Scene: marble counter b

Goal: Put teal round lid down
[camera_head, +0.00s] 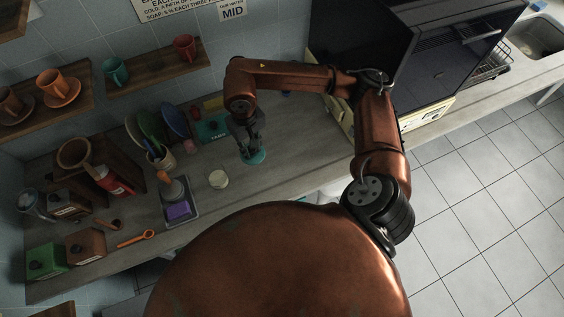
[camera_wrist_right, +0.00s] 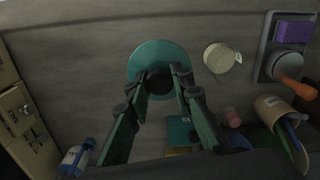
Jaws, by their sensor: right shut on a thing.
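The teal round lid (camera_head: 256,158) is at the counter, below my right gripper (camera_head: 250,150). In the right wrist view the lid (camera_wrist_right: 160,52) shows as a flat teal disc with a dark knob (camera_wrist_right: 158,82). The fingers of my right gripper (camera_wrist_right: 160,90) stand on both sides of the knob and are shut on it. The lid looks level and very low over the counter; I cannot tell whether it touches. My left gripper is not in view.
A pale round tub (camera_head: 218,179) stands left of the lid. Beyond it is a tray (camera_head: 187,214) with a purple sponge (camera_head: 178,210) and a brush. A teal box (camera_head: 212,131) and a plate rack are toward the wall. The counter (camera_head: 300,140) right of the lid is bare.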

